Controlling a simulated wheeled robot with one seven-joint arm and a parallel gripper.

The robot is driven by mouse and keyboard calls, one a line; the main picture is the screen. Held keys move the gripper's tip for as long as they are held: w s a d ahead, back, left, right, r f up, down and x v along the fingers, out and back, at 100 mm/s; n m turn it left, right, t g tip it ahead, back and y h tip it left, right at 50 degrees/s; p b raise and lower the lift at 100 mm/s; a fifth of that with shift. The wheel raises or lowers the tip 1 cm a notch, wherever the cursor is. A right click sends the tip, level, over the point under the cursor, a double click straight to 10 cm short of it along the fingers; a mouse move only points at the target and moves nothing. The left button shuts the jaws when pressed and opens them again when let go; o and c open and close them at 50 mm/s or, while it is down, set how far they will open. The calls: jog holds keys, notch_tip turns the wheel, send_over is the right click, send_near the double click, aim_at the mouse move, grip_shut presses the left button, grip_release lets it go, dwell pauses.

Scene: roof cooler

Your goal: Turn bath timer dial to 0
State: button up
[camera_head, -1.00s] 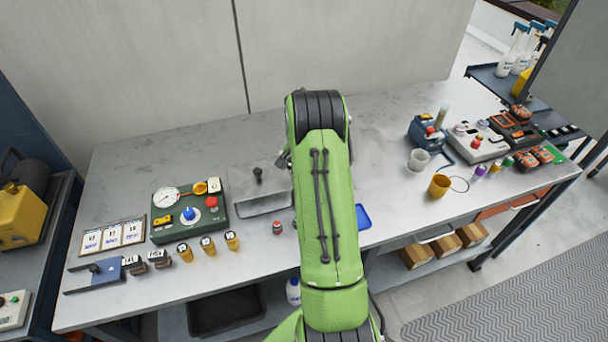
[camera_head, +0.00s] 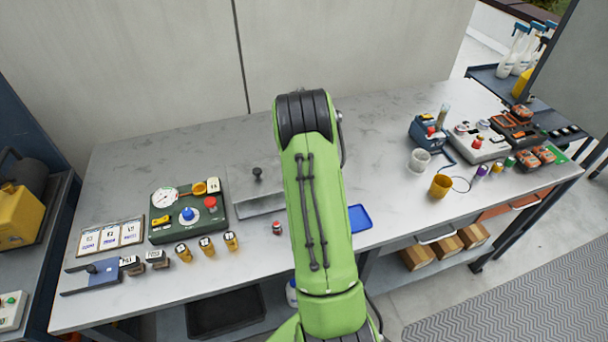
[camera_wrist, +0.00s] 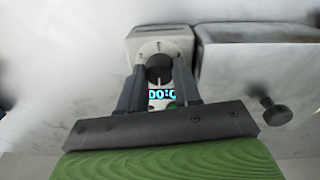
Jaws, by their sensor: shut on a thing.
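In the wrist view, a small grey timer box carries a round black dial (camera_wrist: 160,66) with tick marks around it. A lit cyan display (camera_wrist: 161,95) sits below the dial and reads about "00:0"; its right end is hidden by a finger. My gripper (camera_wrist: 160,76) has one finger on each side of the dial and is shut on it. A steel bath (camera_wrist: 262,58) with a black lid knob stands right beside the timer. In the head view the bath (camera_head: 240,202) shows left of my arm, which hides the timer and gripper.
A green panel (camera_head: 220,226) with gauge and buttons and several yellow-bodied pieces stand at left. A small red-capped bottle (camera_head: 277,228) is near the bath. A blue tray (camera_head: 360,218) and yellow cup (camera_head: 440,186) lie right of my arm. The bench middle-right is mostly clear.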

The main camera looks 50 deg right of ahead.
jog(key=shift+r+n, duration=0.1)
jog(key=shift+n, duration=0.5)
jog(key=o, duration=1.1)
jog(key=shift+c, duration=0.2)
